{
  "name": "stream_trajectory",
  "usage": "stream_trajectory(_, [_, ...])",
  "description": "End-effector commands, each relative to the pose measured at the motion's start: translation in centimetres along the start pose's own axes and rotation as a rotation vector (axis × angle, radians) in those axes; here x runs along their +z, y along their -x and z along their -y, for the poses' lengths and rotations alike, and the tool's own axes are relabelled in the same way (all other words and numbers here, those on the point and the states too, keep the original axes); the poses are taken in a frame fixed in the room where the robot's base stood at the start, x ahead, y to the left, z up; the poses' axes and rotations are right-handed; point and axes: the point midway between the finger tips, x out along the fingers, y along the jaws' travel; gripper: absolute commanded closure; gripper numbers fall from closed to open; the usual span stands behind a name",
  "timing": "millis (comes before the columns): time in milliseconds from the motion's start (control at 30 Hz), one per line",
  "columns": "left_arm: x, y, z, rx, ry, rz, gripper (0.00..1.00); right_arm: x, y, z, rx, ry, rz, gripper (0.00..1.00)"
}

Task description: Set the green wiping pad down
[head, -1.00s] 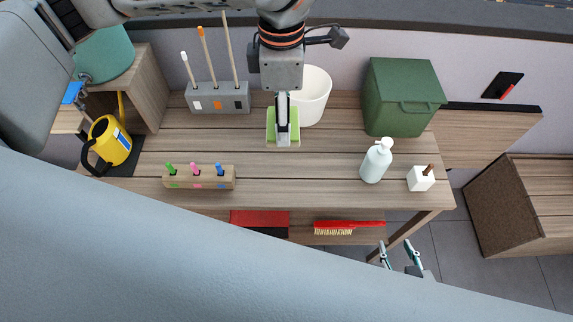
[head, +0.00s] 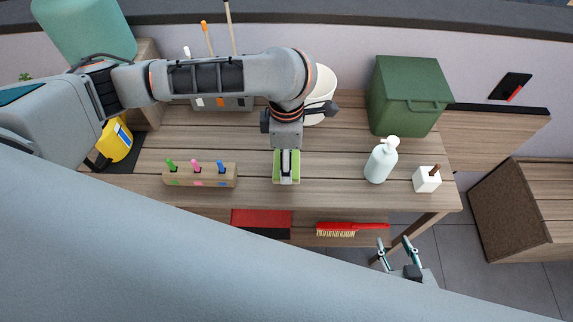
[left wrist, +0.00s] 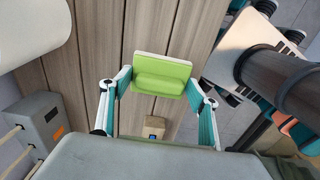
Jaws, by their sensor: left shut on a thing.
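The green wiping pad (left wrist: 160,80) has a pale backing and sits between the two fingers of my left gripper (left wrist: 158,84) in the left wrist view. In the head view my left gripper (head: 287,182) points down over the front middle of the table (head: 330,180), and green edges of the pad (head: 279,168) show on both sides of it. The pad appears held over the boards; I cannot tell how large the gap is. My right gripper (head: 394,246) is empty, its fingers apart, beyond the table's front edge.
A marker block (head: 199,175) stands left of the pad. A soap bottle (head: 381,160), white cube holder (head: 427,179) and green bin (head: 406,98) stand to the right. Bare boards lie between pad and bottle.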

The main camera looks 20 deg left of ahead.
Motion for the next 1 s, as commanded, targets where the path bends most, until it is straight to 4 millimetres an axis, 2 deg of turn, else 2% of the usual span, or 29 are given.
stream_trajectory(233, [0.0,-3.3,0.1,-0.002,0.001,-0.001,0.61,0.1,-0.3,-0.1,0.002,0.002,-0.008,0.60])
stream_trajectory(600, [0.0,-3.6,0.0,-0.001,0.001,-0.001,0.61,0.5,-0.4,-0.2,0.003,0.003,-0.001,0.60])
stream_trajectory(633, [0.0,-3.6,0.0,-0.001,0.001,-0.001,0.37,0.6,-0.4,-0.2,0.003,0.003,0.000,0.60])
stream_trajectory(700, [0.0,-3.6,0.0,0.000,0.001,-0.001,0.23,0.6,-0.4,-0.2,0.003,0.003,0.002,0.60])
stream_trajectory(1000, [0.0,-3.6,0.0,0.000,0.001,-0.001,0.23,0.7,-0.4,-0.2,0.003,0.003,0.002,0.60])
